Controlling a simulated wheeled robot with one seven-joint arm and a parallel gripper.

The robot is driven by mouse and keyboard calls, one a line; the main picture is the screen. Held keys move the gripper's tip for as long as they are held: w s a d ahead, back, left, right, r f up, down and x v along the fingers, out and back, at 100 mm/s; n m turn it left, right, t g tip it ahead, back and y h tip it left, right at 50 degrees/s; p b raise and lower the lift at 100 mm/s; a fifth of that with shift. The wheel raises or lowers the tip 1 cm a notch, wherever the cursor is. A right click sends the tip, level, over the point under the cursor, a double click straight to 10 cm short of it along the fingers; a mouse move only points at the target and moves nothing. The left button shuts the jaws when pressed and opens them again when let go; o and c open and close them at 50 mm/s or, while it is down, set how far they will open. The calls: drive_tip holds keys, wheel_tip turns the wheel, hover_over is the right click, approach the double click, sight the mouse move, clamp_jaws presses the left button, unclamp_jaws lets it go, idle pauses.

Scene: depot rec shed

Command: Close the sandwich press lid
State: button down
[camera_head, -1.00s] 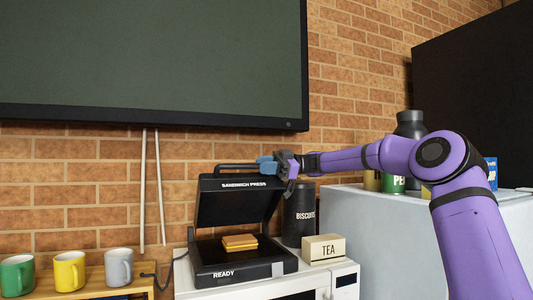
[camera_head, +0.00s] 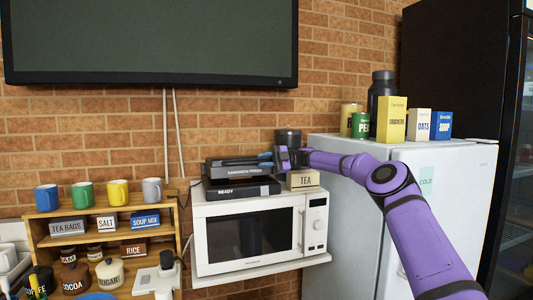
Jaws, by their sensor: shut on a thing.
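The black sandwich press sits on top of the white microwave, with its base (camera_head: 258,189) marked "READY". Its lid (camera_head: 242,172), marked "SANDWICH PRESS", lies low and about level over the base. Whether a small gap is left between them I cannot tell. The sandwich is hidden under the lid. My gripper (camera_head: 275,158) is at the right end of the lid's handle bar (camera_head: 236,160) and is shut on it. The fingertips show only small and partly merge with the handle.
The microwave (camera_head: 247,236) stands on a shelf. The fridge (camera_head: 345,215) carries several packages. A wooden shelf unit (camera_head: 101,211) with mugs stands left. The television (camera_head: 150,45) hangs above.

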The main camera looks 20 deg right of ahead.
drive_tip(key=shift+f, duration=0.6)
drive_tip(key=c, duration=1.1)
unclamp_jaws()
drive_tip(key=shift+w+d, duration=0.1)
drive_tip(key=shift+o, duration=0.2)
drive_tip(key=shift+r, duration=1.8)
drive_tip(key=s+a+r, duration=0.1)
drive_tip(key=s, duration=1.5)
drive_tip(key=shift+r, duration=0.15)
